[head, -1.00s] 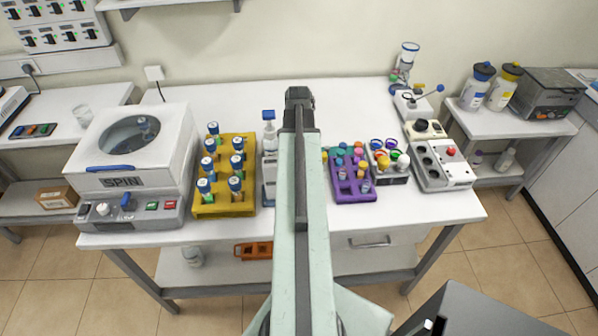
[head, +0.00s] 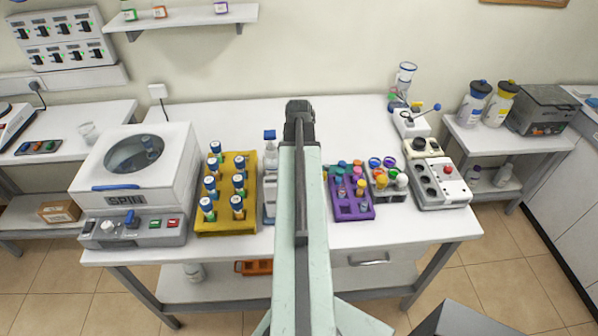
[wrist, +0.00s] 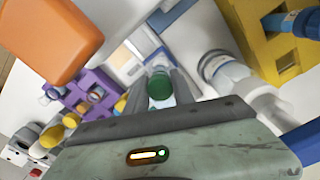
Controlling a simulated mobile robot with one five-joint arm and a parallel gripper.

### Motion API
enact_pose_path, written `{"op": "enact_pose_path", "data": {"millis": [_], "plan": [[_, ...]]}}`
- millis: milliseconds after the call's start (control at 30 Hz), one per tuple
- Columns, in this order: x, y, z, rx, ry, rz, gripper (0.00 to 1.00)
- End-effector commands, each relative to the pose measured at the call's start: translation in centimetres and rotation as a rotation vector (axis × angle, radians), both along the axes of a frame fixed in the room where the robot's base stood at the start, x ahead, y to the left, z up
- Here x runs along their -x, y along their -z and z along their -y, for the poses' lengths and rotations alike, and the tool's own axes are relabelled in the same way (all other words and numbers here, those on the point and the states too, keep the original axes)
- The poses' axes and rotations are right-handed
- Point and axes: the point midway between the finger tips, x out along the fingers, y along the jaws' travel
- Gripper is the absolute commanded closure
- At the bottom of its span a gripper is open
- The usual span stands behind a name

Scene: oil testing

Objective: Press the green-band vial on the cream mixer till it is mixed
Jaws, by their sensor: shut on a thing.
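My gripper (wrist: 160,84) is shut on a green-capped vial (wrist: 159,88), whose cap shows between the fingers in the wrist view. The vial's band and lower part are hidden there. In the head view my arm covers the vial, and its dark end (head: 299,110) is over the middle of the bench.
A yellow rack (head: 226,222) of blue-capped vials and a white SPIN centrifuge (head: 92,168) stand left of my arm. A purple rack (head: 353,212) and a grey holder of coloured caps stand between my arm and the mixer.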

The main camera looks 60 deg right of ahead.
Motion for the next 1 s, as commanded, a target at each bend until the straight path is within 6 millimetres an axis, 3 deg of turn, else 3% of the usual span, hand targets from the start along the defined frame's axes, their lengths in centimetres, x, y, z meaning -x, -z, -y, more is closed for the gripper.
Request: {"op": "enact_pose_path", "data": {"millis": [33,100,300,433,567,1000], "plan": [[0.0,-2.2,0.0,0.000,0.000,0.000,1.00],[0.0,-3.8,0.0,0.000,0.000,0.000,1.00],[0.0,-7.0,0.0,0.000,0.001,0.000,1.00],[0.0,-7.2,0.0,0.000,-0.001,0.000,1.00],[0.1,-8.7,0.0,0.001,-0.091,-0.004,1.00],[1.0,-8.2,0.7,0.001,-0.085,-0.005,1.00]]}}
